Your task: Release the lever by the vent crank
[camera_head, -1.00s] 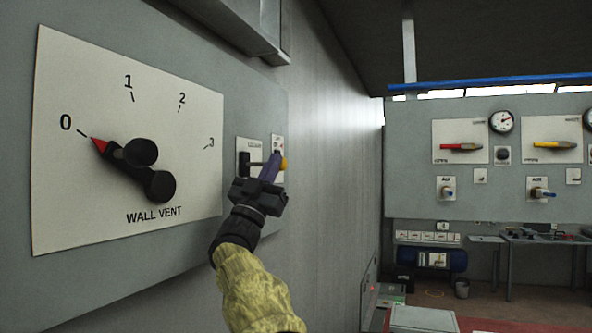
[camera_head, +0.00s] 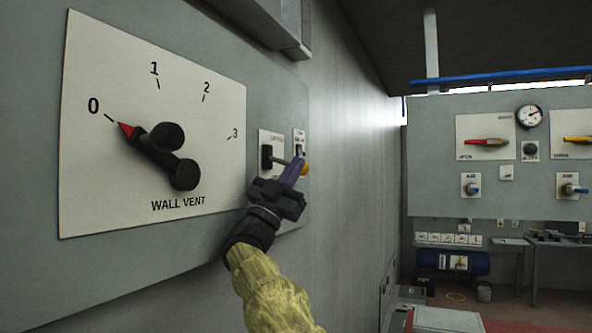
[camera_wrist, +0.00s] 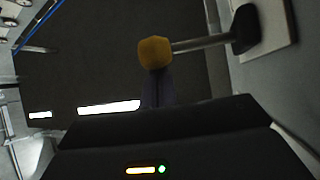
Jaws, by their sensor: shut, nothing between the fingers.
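The vent crank (camera_head: 160,158) is black with a red pointer tip at 0 on the white wall vent plate (camera_head: 95,200). To its right, a small plate carries the lever (camera_head: 283,161), a thin rod on a black base ending in a yellow knob (camera_head: 304,168). The lever also shows in the wrist view, with its yellow knob (camera_wrist: 155,52) and rod reaching right to the black base. My gripper (camera_head: 296,166) is shut with its purplish fingers at the knob. In the wrist view the fingers lie just below the knob; I cannot tell whether they touch it.
A small switch plate (camera_head: 299,138) is right beside the lever. A grey box (camera_head: 270,20) juts from the wall above. Across the room, a grey panel (camera_head: 440,185) carries red and yellow handles and a gauge (camera_head: 529,117). The space right of my arm is open.

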